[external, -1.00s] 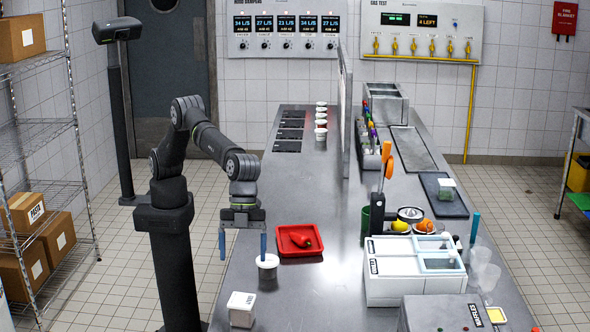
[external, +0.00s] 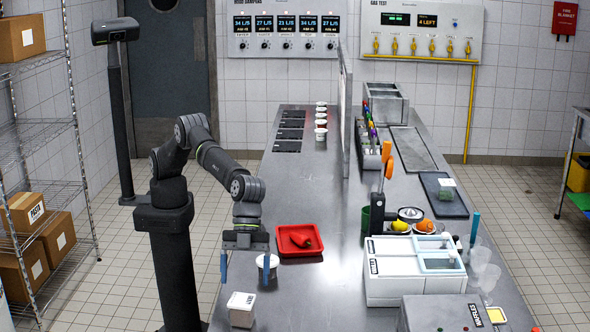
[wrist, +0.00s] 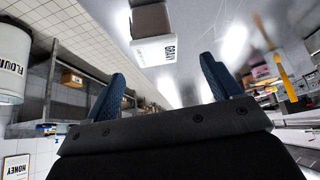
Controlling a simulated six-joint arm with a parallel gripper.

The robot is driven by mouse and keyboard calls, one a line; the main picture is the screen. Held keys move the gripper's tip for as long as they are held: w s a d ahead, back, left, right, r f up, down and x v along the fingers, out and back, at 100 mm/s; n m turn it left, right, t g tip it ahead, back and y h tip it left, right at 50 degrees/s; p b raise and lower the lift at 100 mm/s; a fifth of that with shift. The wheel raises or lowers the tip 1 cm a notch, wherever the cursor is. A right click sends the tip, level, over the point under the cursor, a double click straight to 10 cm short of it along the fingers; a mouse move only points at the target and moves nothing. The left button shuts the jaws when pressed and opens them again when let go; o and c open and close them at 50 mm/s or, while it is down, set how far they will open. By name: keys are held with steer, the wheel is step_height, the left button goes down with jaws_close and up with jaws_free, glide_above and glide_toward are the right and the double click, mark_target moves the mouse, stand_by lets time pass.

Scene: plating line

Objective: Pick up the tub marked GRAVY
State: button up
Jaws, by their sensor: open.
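The tub (external: 241,308) is a white, square-sided container near the front left edge of the steel counter. In the wrist view the lettering on a white tub (wrist: 160,48) looks like GRAVY; it shows beyond and between my fingers. My gripper (external: 245,268) is open and empty, with its blue fingers pointing down, farther back along the counter than the tub and apart from it. In the wrist view my gripper (wrist: 163,82) has its two fingers spread wide.
A round white tub (external: 262,260) stands partly behind my right finger. A red tray (external: 284,252) with a red item in it lies beyond. White lidded bins (external: 392,295) stand to the right. The counter between the tub and the bins is clear.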

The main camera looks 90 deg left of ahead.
mark_target(241, 299)
steer(key=shift+s+x, duration=0.2)
steer(key=shift+x, duration=1.1)
steer(key=shift+s+x, duration=0.15)
steer(key=shift+x, duration=1.2)
steer(key=c, duration=1.2)
